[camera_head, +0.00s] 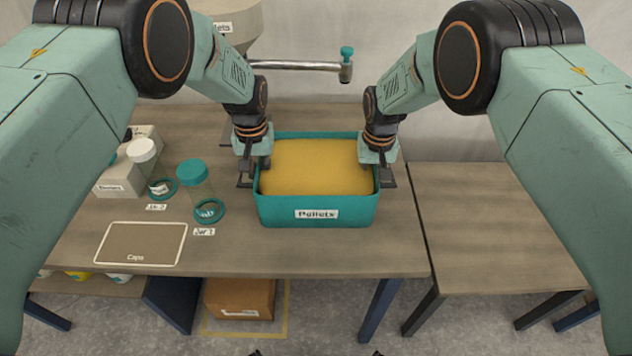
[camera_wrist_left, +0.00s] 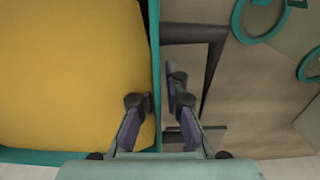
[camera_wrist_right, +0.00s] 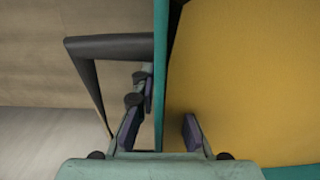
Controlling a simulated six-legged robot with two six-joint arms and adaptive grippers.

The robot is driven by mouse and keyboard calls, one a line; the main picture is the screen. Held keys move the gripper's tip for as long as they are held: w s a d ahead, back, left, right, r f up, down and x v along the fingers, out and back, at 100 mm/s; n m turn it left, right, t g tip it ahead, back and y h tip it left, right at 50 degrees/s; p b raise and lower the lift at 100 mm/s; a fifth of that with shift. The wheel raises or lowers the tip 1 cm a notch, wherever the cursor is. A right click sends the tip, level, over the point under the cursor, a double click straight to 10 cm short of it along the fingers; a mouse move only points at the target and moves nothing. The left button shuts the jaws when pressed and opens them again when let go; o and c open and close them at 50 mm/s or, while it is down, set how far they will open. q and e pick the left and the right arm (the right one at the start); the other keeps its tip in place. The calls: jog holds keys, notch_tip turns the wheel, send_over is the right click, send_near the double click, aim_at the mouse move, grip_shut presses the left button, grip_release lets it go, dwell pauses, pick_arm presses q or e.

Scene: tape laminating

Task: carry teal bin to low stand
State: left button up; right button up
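The teal bin (camera_head: 318,214), labelled Pellets and full of yellow pellets (camera_head: 315,165), sits upright on the wooden table. A dark handle sticks out from each end; the left one shows in the left wrist view (camera_wrist_left: 213,55), the right one in the right wrist view (camera_wrist_right: 110,45). My left gripper (camera_wrist_left: 160,102) is open, its fingers straddling the bin's left wall with gaps. My right gripper (camera_wrist_right: 163,110) is open, straddling the right wall, one finger over the pellets. The low stand (camera_head: 505,225) is on the right, lower than the table, its top bare.
Jars with teal and white lids (camera_head: 193,172), teal rings (camera_head: 209,211) and a Caps mat (camera_head: 140,244) lie left of the bin. A hopper (camera_head: 235,22) and a pipe with a teal knob (camera_head: 346,65) are behind. A cardboard box (camera_head: 240,298) stands under the table.

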aim_at(259, 160)
pick_arm(q)
grip_shut()
pick_arm(e)
grip_shut()
pick_arm(q)
jog(key=shift+w+r, duration=0.15)
jog(key=shift+w, duration=0.05)
pick_arm(e)
jog(key=shift+w, duration=0.15)
jog(key=shift+r, duration=0.15)
